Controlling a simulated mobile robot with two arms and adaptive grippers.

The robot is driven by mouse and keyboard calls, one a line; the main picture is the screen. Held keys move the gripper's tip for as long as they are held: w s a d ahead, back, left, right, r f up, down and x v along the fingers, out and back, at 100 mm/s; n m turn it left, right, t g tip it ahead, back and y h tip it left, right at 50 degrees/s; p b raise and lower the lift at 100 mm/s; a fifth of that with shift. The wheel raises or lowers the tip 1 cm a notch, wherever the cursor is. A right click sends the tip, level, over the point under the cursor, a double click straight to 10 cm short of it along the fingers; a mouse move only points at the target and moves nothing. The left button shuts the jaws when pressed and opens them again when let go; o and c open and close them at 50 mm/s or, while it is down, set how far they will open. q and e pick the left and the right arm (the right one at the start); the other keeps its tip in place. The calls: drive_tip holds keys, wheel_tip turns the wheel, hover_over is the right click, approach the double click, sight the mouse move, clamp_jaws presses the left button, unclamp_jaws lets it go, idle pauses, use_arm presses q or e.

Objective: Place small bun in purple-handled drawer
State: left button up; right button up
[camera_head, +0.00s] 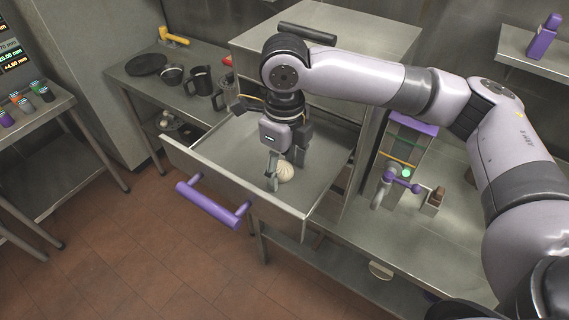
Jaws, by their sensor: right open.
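The drawer (190,162) with the purple handle (208,203) is pulled out from a metal cabinet. The small bun (286,173), pale and round, is inside the drawer, near its front right part. My right gripper (281,172) points down into the drawer at the bun, its fingers open. One finger is at the bun's left side; whether it touches the bun I cannot tell. The other finger is partly hidden behind the gripper body. My left gripper is out of view.
A counter at left holds a black pan (146,64), a small pot (172,74), dark mugs and a yellow-handled tool (173,37). A device with purple parts (403,184) stands right of the drawer. A purple bottle (543,36) is on a shelf. The tiled floor is clear.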

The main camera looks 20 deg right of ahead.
sight(284, 166)
wheel_tip(284, 166, up, 12)
drive_tip(key=b, duration=0.1)
drive_tip(key=shift+r+b, duration=0.15)
drive_tip(key=shift+b, duration=0.2)
idle(0.4)
